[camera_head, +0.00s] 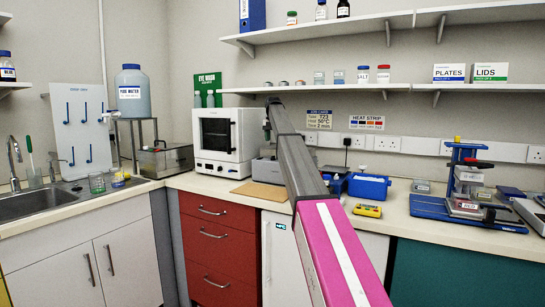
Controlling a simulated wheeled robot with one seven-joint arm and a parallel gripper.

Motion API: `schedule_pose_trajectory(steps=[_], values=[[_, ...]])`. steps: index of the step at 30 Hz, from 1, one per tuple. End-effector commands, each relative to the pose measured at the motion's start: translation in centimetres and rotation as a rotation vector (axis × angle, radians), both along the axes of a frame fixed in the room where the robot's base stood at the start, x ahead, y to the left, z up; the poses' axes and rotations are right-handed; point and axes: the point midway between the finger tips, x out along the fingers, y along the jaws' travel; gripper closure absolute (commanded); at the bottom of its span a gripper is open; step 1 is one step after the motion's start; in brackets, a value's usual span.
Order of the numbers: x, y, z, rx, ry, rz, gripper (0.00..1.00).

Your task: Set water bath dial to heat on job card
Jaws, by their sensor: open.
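My pink and grey arm reaches from the bottom centre up towards the back wall. Its far end narrows in front of the shelf, and I cannot make out gripper fingers there.
A white oven (225,141) and a brown board (261,193) are left of my arm. A heat strip (367,122) chart hangs beside the card. A blue tub (369,187), a yellow device (367,211) and a blue stand (462,208) are to the right.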

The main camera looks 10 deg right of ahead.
Motion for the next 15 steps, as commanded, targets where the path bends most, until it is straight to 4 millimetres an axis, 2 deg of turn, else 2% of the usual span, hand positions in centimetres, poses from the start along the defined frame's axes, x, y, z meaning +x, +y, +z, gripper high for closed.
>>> schedule_pose_trajectory(steps=[15], values=[[-0.1,0.0,-8.4,0.001,0.001,-0.001,0.47]])
